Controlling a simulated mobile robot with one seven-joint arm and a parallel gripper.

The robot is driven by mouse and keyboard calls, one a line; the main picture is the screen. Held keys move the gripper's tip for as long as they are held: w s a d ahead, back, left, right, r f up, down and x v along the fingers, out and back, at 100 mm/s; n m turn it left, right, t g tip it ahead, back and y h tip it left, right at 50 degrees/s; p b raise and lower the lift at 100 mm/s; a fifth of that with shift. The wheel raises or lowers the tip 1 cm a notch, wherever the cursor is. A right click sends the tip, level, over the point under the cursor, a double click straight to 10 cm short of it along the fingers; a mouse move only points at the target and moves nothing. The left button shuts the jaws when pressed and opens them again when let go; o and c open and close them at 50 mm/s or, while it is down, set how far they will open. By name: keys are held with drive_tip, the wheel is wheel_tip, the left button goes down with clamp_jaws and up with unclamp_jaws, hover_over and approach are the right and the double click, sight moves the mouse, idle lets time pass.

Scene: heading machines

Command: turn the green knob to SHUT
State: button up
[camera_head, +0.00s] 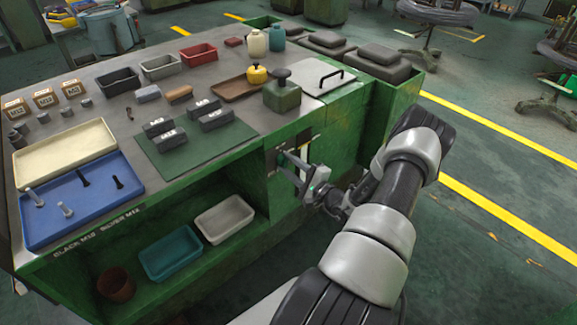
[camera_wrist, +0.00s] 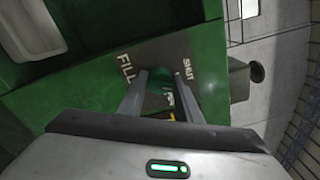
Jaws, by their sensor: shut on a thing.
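My gripper (camera_head: 296,165) reaches the front of the green bench at a dark label panel (camera_wrist: 172,52). In the wrist view the two fingers of my gripper (camera_wrist: 160,76) are closed on the green knob (camera_wrist: 161,82), one on each side of it. The word FILL (camera_wrist: 126,67) is left of the knob and the word SHUT (camera_wrist: 188,68) is right of it. A small yellow mark shows below the knob, between the fingers. I cannot tell exactly where the knob points.
A lower shelf left of the panel holds a teal tray (camera_head: 170,253) and a white tray (camera_head: 224,218). Open floor lies right of my arm.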

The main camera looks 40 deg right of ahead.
drive_tip(key=n+b, duration=0.1)
drive_tip(key=n, duration=0.3)
drive_tip(key=shift+f+n, duration=0.15)
drive_tip(key=shift+n, duration=0.15)
drive_tip(key=shift+s, duration=0.1)
idle(0.4)
drive_tip(key=o, duration=1)
drive_tip(key=shift+o, duration=0.2)
drive_tip(key=s+d, duration=0.1)
drive_tip(key=s, duration=1.6)
drive_tip(key=shift+s+d, duration=0.15)
drive_tip(key=shift+s, duration=0.05)
